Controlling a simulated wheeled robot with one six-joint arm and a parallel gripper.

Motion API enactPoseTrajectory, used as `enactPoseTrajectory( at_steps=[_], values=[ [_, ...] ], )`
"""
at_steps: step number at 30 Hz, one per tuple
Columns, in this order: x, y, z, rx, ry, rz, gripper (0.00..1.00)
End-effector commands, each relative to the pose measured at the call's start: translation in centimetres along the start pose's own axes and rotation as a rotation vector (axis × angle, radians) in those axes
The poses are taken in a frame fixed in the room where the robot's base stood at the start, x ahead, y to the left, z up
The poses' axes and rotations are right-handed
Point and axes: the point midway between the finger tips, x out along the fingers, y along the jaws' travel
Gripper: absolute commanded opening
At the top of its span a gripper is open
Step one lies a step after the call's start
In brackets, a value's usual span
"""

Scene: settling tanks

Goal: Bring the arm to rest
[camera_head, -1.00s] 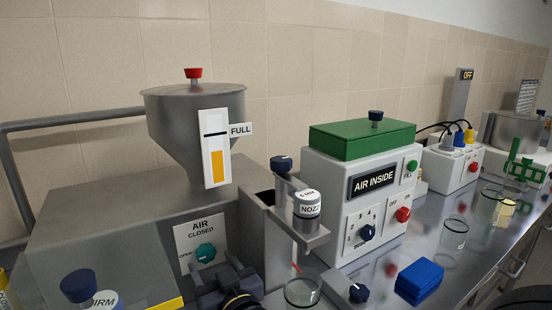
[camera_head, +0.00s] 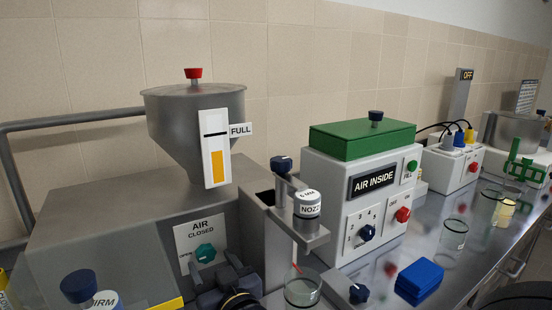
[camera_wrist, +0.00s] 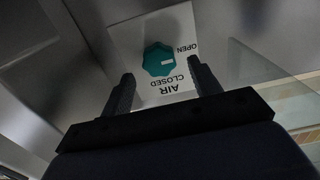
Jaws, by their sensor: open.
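My gripper (camera_head: 222,272) is at the lower middle of the head view, in front of the grey cabinet (camera_head: 110,215). In the wrist view my gripper (camera_wrist: 160,85) has its two dark fingers apart with nothing between them. The teal knob (camera_head: 205,253) sits on a white plate reading AIR, OPEN and CLOSED. In the wrist view the teal knob (camera_wrist: 159,59) lies beyond the fingertips, and its white mark is toward CLOSED or between the labels; I cannot tell which. The fingers look apart from it.
A steel hopper (camera_head: 195,120) marked FULL stands above the cabinet. To the right are a nozzle holder (camera_head: 312,237), a glass beaker (camera_head: 302,290), a white box (camera_head: 340,215) reading AIR INSIDE, and blue blocks (camera_head: 419,280). A clear panel (camera_head: 130,270) is at lower left.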

Motion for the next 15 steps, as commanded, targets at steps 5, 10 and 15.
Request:
enactPoseTrajectory(
  at_steps=[5, 10, 15],
  values=[
    [3.0, 0.1, 0.0, 0.0, -0.001, 0.002, 0.59],
    [3.2, 0.1, -0.3, 0.105, -0.003, 0.001, 0.59],
    [3.2, 0.1, -0.3, 0.234, -0.004, 0.001, 0.59]
  ],
)
